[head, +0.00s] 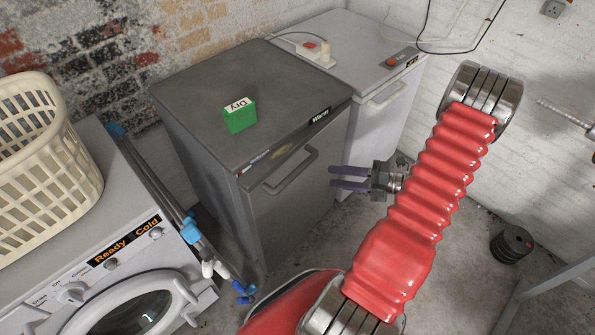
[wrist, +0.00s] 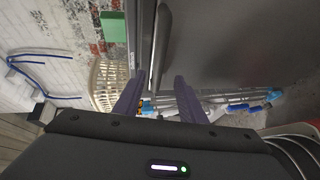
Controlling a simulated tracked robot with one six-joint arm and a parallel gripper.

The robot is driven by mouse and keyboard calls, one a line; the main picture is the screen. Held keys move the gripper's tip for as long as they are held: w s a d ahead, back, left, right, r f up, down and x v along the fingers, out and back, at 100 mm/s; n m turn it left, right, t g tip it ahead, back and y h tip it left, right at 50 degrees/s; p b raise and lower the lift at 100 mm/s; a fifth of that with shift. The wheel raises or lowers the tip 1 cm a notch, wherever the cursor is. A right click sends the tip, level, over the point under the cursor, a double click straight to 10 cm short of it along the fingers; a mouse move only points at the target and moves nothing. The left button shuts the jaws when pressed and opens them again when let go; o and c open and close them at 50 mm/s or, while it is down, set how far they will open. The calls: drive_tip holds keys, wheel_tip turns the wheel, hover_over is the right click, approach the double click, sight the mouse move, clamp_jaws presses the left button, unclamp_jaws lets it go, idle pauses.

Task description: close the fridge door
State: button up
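The grey fridge (head: 290,205) stands in the middle of the head view, with a bar handle (head: 285,172) across the upper door and a "Warm" label on its front. I cannot tell clearly whether its door stands slightly ajar. My gripper (head: 332,176) is in front of the door, right of the handle, with fingers pointing left. Its fingers are apart with nothing between them. In the wrist view the grey door (wrist: 235,45) fills the upper right, beyond the open fingers (wrist: 156,85). I cannot tell whether a finger touches the door.
A green box (head: 240,117) labelled "Dry" sits on the fridge top. A white appliance (head: 370,55) stands behind to the right. A washing machine (head: 115,215) with a cream basket (head: 35,150) is at left. Dark weights (head: 511,246) stand on the floor at right.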

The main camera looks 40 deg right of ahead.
sight(297, 172)
drive_tip(key=x, duration=1.4)
drive_tip(key=shift+c, duration=0.3)
clamp_jaws()
idle(0.3)
